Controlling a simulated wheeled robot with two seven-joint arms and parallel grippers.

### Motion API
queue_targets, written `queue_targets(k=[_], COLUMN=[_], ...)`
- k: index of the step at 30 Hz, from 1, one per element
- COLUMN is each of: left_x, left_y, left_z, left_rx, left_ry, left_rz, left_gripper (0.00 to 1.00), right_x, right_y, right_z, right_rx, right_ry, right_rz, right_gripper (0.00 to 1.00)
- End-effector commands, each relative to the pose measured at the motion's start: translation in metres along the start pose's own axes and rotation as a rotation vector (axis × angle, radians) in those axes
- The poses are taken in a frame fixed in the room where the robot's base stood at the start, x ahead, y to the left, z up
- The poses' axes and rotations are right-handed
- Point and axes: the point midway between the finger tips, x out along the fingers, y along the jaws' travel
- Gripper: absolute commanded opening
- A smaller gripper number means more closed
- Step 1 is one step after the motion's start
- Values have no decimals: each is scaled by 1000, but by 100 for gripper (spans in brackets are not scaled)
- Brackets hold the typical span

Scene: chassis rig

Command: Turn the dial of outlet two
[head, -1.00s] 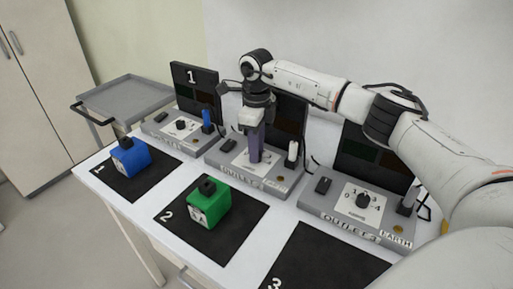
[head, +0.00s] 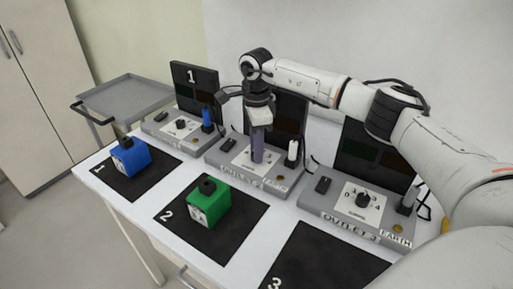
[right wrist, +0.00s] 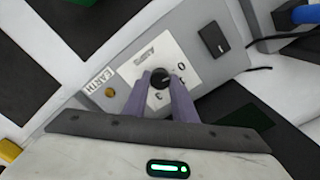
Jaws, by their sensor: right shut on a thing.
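Outlet two (head: 225,165) is the grey box in the middle of the row, with a white dial plate on top. Its black dial (right wrist: 160,78) shows in the right wrist view between my fingers; in the head view the fingers hide it. My right gripper (head: 257,160) points down over outlet two, its purple fingers shut on the dial. It also shows in the right wrist view (right wrist: 161,82). Numbers on the plate (right wrist: 190,68) are partly visible beside the fingers. My left gripper is not in view.
Outlet one (head: 160,138) stands to the left and outlet three (head: 345,222) to the right, each with a dark panel behind. A blue block (head: 130,158) and a green block (head: 210,208) sit on black mats in front. A grey cart (head: 125,98) stands behind left.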

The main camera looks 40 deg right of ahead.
Motion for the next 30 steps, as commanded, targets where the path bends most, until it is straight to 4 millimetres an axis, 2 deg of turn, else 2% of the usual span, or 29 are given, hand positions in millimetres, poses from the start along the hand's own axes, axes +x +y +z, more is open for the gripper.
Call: queue_targets(k=[11, 12, 15, 24, 26, 30], left_x=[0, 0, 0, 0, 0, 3], left_y=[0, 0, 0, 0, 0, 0], left_z=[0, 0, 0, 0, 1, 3], left_rx=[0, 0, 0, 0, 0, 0], left_ry=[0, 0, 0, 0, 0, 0], left_rz=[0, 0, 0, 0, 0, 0], left_gripper=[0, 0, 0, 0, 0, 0], right_x=[-2, -2, -2, -2, -6, -27], right_y=[-1, -1, -1, 0, -1, -1], right_z=[1, 1, 1, 0, 1, 1], right_rx=[-2, -2, -2, -2, -2, -2], right_ry=[-4, -4, -3, -2, -3, -5], right_rz=[-3, -3, -3, -2, -3, -6], right_gripper=[2, 29, 43, 43, 43, 43])
